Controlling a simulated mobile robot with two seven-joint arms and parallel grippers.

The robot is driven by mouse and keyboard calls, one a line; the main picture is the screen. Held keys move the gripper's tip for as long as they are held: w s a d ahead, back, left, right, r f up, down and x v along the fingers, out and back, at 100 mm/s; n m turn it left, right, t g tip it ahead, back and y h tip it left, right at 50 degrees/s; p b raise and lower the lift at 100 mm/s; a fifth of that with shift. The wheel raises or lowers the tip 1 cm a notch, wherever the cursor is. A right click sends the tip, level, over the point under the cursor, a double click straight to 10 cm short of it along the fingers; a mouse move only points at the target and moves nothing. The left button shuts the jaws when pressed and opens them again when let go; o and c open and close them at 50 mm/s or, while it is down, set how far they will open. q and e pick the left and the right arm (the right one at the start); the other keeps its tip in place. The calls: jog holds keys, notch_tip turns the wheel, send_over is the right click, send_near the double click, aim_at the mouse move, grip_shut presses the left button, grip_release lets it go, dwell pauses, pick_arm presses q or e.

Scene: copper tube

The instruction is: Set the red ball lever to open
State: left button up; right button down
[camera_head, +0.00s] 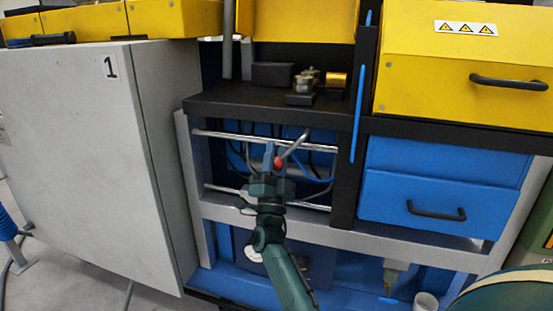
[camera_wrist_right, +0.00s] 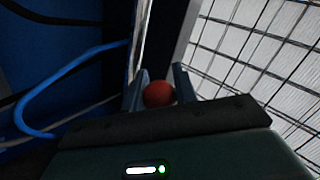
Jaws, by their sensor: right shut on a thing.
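The red ball (camera_head: 279,162) is the knob of the lever, in front of the open bay below the black shelf. A grey rod (camera_head: 294,144) slants up and to the right from the ball. My right gripper (camera_head: 273,160) reaches up from below and is shut on the red ball. In the right wrist view the ball (camera_wrist_right: 158,94) sits between the two fingers of my right gripper (camera_wrist_right: 160,90). The fingers hide part of the ball and lever in the head view. My left gripper is not in view.
Horizontal metal rails (camera_head: 240,137) and blue hoses run through the bay around the gripper. The black shelf (camera_head: 230,104) with metal fittings is above. A grey cabinet (camera_head: 80,150) stands left, and blue drawers (camera_head: 400,197) are right. A blue hose (camera_wrist_right: 30,105) shows in the wrist view.

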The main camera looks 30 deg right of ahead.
jog(key=shift+r, duration=0.15)
jog(key=c, duration=1.1)
grip_release()
jog(key=shift+f, duration=0.2)
